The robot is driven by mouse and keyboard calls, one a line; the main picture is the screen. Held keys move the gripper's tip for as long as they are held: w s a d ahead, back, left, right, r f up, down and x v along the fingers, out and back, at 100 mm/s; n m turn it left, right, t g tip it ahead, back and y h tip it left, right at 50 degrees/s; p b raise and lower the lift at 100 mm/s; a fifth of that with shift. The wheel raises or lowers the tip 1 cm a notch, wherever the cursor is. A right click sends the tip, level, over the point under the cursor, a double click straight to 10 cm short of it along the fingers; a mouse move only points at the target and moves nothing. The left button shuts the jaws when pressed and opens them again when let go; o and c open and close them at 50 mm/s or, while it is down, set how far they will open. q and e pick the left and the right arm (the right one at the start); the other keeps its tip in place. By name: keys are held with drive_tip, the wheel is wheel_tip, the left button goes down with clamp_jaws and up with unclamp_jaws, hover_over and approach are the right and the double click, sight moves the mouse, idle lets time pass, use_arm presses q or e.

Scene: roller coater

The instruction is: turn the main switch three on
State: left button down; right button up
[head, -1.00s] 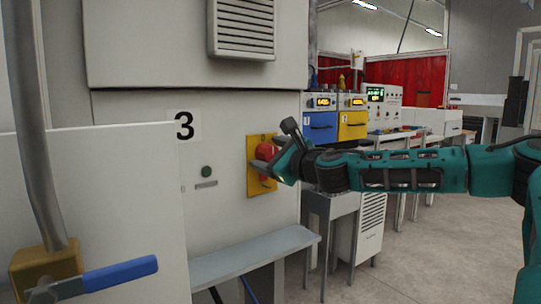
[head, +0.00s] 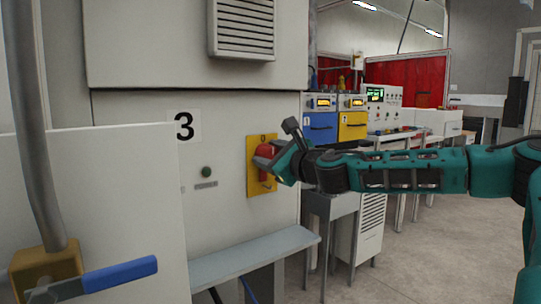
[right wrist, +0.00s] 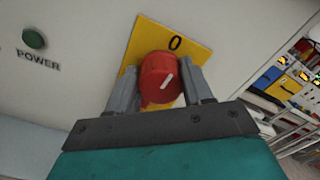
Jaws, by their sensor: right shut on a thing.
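The main switch is a red knob (head: 264,176) on a yellow plate (head: 254,186), on the grey cabinet front marked 3. In the right wrist view the knob (right wrist: 160,76) sits between the two grey fingers, below a "0" on the yellow plate (right wrist: 188,38). A short white mark on the knob's face stands at a slant. My right gripper (head: 264,160) is shut on the knob; in the right wrist view its fingers (right wrist: 160,88) flank it on both sides. The gripper hides part of the knob in the head view. My left gripper is not in view.
A green power button (head: 206,172) is left of the switch. A grey shelf (head: 250,256) juts out below. A pale panel (head: 100,200) and a blue-handled valve (head: 118,275) stand at the front left. Benches with instruments (head: 340,125) are behind my right arm.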

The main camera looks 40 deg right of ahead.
drive_tip(key=m, duration=0.4)
drive_tip(key=shift+m, duration=0.3)
drive_tip(key=m, duration=0.4)
drive_tip(key=shift+d+m, duration=0.15)
drive_tip(key=shift+m, duration=0.15)
drive_tip(key=m+b, duration=0.1)
drive_tip(key=m, duration=0.3)
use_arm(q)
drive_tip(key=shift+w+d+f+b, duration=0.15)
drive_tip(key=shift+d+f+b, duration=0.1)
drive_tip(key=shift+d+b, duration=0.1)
use_arm(e)
drive_tip(key=shift+d+m, duration=0.1)
drive_tip(key=shift+m, duration=2)
drive_tip(key=shift+r, duration=0.1)
drive_tip(key=o, duration=1)
